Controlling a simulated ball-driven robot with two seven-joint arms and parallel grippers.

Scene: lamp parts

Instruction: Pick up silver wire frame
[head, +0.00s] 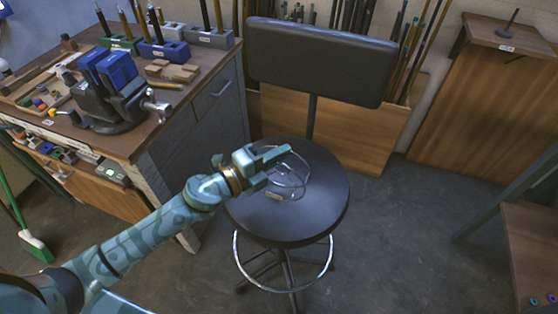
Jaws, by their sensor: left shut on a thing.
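A silver wire frame (298,181) of thin curved wires is over the round black seat of a stool (318,215). My left gripper (276,164) reaches in from the left above the seat and is shut on the wire frame. The frame's wires extend to the right of the fingers. I cannot tell whether the frame still touches the seat. A small pale tag (273,195) shows below the gripper. My right gripper is not in view.
The stool's black backrest (320,62) stands behind the seat. A workbench (150,135) with a vise (110,90) and small parts is at the left. A wooden cabinet (480,110) is at the right. Grey floor (400,250) is clear right of the stool.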

